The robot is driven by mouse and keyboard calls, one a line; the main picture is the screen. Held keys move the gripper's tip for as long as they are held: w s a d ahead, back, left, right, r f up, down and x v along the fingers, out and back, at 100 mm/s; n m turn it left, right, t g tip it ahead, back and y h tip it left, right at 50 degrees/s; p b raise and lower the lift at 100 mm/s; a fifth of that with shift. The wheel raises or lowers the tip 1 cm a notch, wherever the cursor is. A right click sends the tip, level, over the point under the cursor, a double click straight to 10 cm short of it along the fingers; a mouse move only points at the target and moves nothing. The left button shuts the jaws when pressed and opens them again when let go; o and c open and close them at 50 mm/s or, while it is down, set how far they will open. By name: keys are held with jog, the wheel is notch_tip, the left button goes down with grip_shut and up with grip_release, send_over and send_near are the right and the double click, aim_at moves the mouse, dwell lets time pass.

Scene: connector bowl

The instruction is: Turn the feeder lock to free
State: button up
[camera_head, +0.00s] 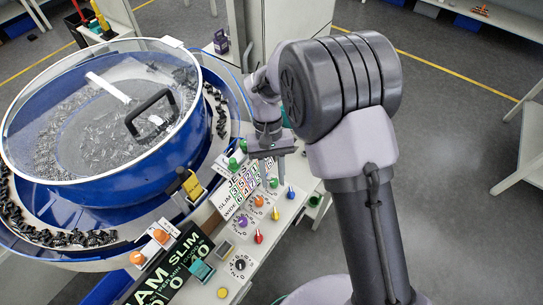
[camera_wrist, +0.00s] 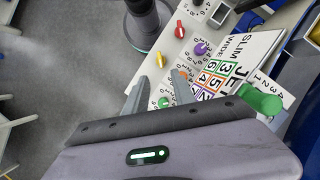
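No part reads clearly as the feeder lock. Candidates are the small levers along the panel's outer edge: blue (camera_head: 290,192), red (camera_head: 275,214) and yellow (camera_head: 259,238). The red lever (camera_wrist: 179,30) and yellow lever (camera_wrist: 160,60) also show in the wrist view; the blue one I cannot make out there. A yellow latch (camera_head: 190,184) stands at the bowl's rim. My gripper (camera_wrist: 158,78) is open and empty above the panel's far end, with a green knob (camera_wrist: 164,102) showing between its fingers. In the head view my gripper's fingertips are hard to make out.
The blue bowl (camera_head: 110,192) with a clear lid and black handle fills the left. Round knobs, purple (camera_head: 243,221) and orange (camera_head: 259,201), a black dial (camera_head: 240,264) and green knobs (camera_head: 232,163) crowd the panel. Open floor (camera_head: 460,190) lies right.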

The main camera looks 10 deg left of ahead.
jog(key=p+v, duration=0.1)
jog(key=v, duration=0.4)
jog(key=shift+w+r, duration=0.15)
jog(key=shift+r, duration=0.2)
